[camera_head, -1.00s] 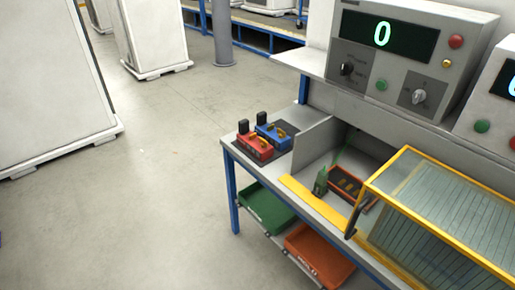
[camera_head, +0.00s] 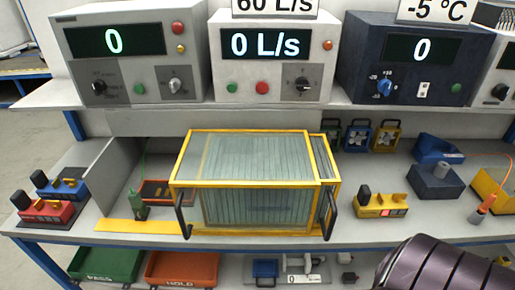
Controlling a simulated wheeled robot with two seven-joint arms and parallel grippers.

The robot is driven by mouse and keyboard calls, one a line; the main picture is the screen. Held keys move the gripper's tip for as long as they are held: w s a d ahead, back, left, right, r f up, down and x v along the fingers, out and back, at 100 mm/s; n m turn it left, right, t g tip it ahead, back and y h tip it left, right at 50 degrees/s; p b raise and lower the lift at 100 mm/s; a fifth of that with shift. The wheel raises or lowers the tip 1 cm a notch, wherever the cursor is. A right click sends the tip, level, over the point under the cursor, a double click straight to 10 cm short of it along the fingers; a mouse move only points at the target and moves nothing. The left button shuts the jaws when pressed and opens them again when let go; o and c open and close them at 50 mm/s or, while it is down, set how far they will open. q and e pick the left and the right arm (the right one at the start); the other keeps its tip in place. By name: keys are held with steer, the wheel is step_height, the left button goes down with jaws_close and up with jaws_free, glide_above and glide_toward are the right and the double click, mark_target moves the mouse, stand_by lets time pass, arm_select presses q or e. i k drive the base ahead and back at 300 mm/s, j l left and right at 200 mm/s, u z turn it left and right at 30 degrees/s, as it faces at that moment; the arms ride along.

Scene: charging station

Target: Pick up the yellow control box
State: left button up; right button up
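The yellow control box (camera_head: 382,205) sits on the workbench, right of the glass case with the yellow frame. It is low, with a black upright part at its left end and small fittings on top. Nothing touches it. Neither of my grippers is in view. A dark, ribbed part at the bottom right looks like a link of my arm, in front of the bench edge.
The glass case (camera_head: 258,180) with dark handles fills the middle of the bench. Red (camera_head: 45,213) and blue (camera_head: 62,187) control boxes stand at the left. A dark blue device (camera_head: 434,182) stands right of the yellow box. Instruments (camera_head: 268,62) line the shelf above.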

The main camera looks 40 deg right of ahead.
mark_target(365, 204)
steer(key=z, duration=2.3)
